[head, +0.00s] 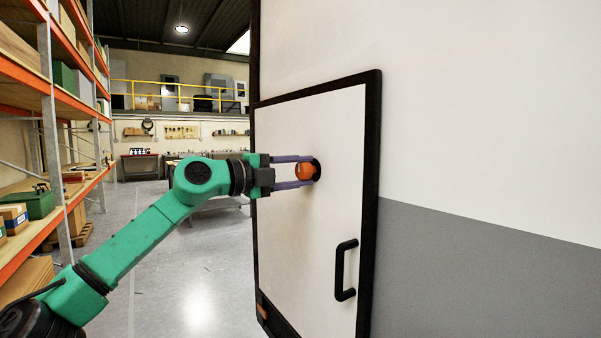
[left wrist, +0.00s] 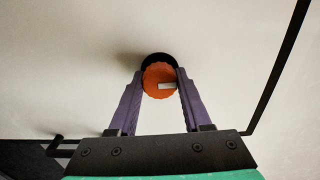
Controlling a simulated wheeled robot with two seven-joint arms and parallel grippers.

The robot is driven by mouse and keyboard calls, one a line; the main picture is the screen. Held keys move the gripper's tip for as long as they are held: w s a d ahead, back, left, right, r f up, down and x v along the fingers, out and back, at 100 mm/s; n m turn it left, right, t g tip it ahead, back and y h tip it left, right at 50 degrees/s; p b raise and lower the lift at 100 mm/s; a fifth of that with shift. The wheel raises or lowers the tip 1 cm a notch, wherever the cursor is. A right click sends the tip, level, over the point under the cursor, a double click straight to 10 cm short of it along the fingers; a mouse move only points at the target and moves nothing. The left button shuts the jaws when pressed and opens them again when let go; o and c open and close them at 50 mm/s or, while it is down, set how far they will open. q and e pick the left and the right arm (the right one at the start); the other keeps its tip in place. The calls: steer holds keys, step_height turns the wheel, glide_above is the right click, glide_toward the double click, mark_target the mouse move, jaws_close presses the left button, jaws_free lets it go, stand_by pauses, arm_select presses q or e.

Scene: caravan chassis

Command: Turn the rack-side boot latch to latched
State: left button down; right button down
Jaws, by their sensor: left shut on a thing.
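The boot latch is an orange round knob (head: 305,171) on a black round base, set in the white boot door (head: 300,220) of the caravan. My left gripper (head: 308,171) reaches in from the left, and its two purple fingers are closed on the knob from either side. In the left wrist view the knob (left wrist: 158,82) sits between the fingertips of the gripper (left wrist: 160,90). A short pale mark (left wrist: 167,86) on the knob's face points to the right in that view. My right gripper is not in view.
A black door handle (head: 345,270) is fixed low on the door's right side; a black frame edges the door. Shelving (head: 50,130) with boxes stands at the left. The floor (head: 190,270) between shelving and caravan is largely clear.

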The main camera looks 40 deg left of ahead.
arm_select(q)
steer(key=shift+c, duration=1.7)
jaws_free()
steer(key=b+v, duration=0.2)
steer(key=b, duration=0.1)
steer(key=f+b+v, duration=0.1)
steer(key=b+v, duration=0.2)
steer(key=shift+a+b, duration=0.1)
steer(key=shift+b, duration=0.2)
steer(key=b, duration=0.4)
glide_toward(299, 176)
steer(key=v, duration=0.2)
steer(key=r+v, duration=0.1)
steer(key=v, duration=0.1)
steer(key=shift+s, duration=0.15)
